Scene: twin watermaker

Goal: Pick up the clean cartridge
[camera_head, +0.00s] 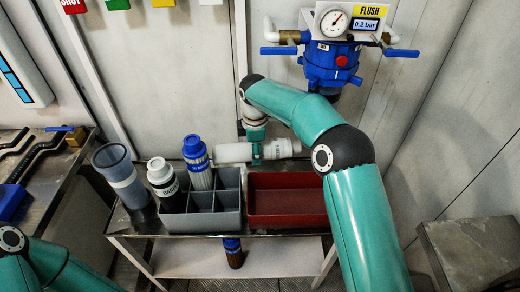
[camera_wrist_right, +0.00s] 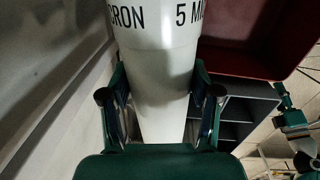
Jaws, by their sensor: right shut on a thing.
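The clean cartridge (camera_head: 233,152) is a white cylinder held lying sideways behind the grey divided crate and the red tray. In the right wrist view the cartridge (camera_wrist_right: 158,60) fills the middle, with black lettering that includes "5 MI". My right gripper (camera_head: 257,148) is shut around the cartridge's middle. In the wrist view its fingers (camera_wrist_right: 160,98) press on both sides of it. My left arm shows at the lower left of the head view, but its gripper is out of view.
The grey divided crate (camera_head: 208,221) holds a blue-capped cartridge (camera_head: 197,163) and a white-capped one (camera_head: 162,178). A blue-grey cup (camera_head: 120,174) stands left of it. The red tray (camera_head: 287,203) looks empty. A blue filter housing with gauge (camera_head: 332,62) hangs on the wall.

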